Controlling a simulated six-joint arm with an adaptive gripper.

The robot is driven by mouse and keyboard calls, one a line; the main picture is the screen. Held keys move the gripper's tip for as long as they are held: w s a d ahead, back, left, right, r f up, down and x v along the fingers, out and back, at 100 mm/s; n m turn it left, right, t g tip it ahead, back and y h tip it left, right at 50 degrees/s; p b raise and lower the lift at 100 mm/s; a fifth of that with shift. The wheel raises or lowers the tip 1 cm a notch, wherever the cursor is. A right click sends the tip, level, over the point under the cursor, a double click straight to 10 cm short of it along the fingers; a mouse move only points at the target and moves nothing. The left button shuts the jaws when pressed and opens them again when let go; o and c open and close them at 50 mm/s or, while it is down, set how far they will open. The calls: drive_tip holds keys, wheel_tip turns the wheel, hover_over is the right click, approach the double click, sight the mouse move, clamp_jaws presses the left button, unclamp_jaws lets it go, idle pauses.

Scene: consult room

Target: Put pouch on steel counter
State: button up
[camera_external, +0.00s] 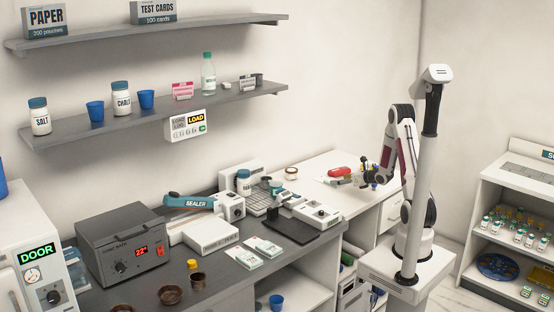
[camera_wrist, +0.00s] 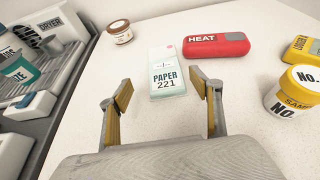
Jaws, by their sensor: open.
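A pale green and white pouch labelled PAPER 221 (camera_wrist: 168,80) lies flat on the white counter (camera_wrist: 110,72) in the wrist view. My gripper (camera_wrist: 161,88) is open, with one finger on each side of the pouch's near end in the picture. Nothing is held, and I cannot tell how high the fingers are above the counter. In the external view my gripper (camera_external: 361,180) is over the white counter at the back right; the pouch is hard to make out there. The dark grey steel counter (camera_external: 222,275) runs along the wall to the left.
A red HEAT device (camera_wrist: 216,45), a small brown-lidded jar (camera_wrist: 120,31) and a yellow-lidded sample jar (camera_wrist: 292,92) surround the pouch. On the steel counter stand a sealer (camera_external: 200,203), a grey bath (camera_external: 122,245), two pouches (camera_external: 243,256) and brown bowls (camera_external: 172,294).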

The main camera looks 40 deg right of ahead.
drive_tip(key=shift+d+x, duration=0.2)
drive_tip(key=shift+x, duration=1.1)
drive_tip(key=shift+d+x, duration=0.2)
drive_tip(key=shift+x, duration=1.1)
drive_tip(key=shift+f, duration=0.2)
drive_tip(key=c, duration=1.1)
drive_tip(key=shift+o, duration=0.2)
drive_tip(key=shift+r, duration=0.2)
wheel_tip(320, 180, up, 10)
drive_tip(key=shift+f, duration=0.15)
